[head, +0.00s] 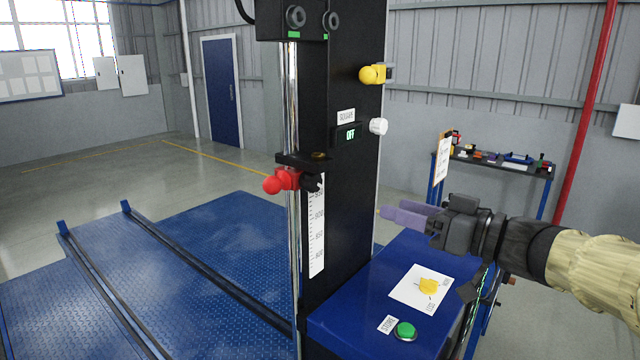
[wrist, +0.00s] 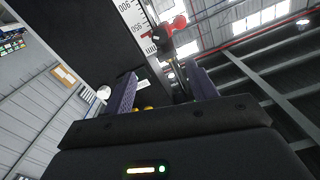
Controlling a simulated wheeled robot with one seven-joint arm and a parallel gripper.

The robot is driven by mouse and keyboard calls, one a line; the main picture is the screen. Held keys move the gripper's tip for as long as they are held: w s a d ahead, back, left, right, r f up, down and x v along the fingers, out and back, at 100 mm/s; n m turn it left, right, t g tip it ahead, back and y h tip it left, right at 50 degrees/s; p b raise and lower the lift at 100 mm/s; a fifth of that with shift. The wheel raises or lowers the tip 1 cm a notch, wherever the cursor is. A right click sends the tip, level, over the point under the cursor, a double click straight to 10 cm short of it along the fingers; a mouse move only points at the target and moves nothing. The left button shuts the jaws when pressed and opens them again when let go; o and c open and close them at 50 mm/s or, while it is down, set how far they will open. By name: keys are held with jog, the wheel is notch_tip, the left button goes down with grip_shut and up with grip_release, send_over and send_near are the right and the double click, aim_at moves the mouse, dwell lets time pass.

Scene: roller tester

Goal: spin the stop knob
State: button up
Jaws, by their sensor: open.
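No label reading "stop" is legible. A red knob (head: 273,184) sits on a black slider (head: 305,163) clamped to the chrome rod, beside the white height scale (head: 317,230) on the black column. It also shows in the wrist view (wrist: 179,22), above and beyond my fingers. A yellow knob (head: 371,74) is high on the column's right side, and a white knob (head: 379,126) is beside the display reading OFF. My gripper (head: 390,210) has purple fingers, is open and empty, and is right of the column, apart from every knob. It also shows in the wrist view (wrist: 164,84).
The black column (head: 345,200) stands between my gripper and the red knob. A shelf (head: 500,166) with small items is behind right.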

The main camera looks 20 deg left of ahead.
aim_at(317, 184)
jog(key=p+x, duration=0.3)
jog(key=x, duration=1.4)
jog(key=shift+w+a+p, duration=0.2)
jog(key=shift+a+p, duration=0.05)
jog(key=shift+p, duration=0.1)
jog(key=shift+r, duration=0.1)
jog(key=c, duration=1)
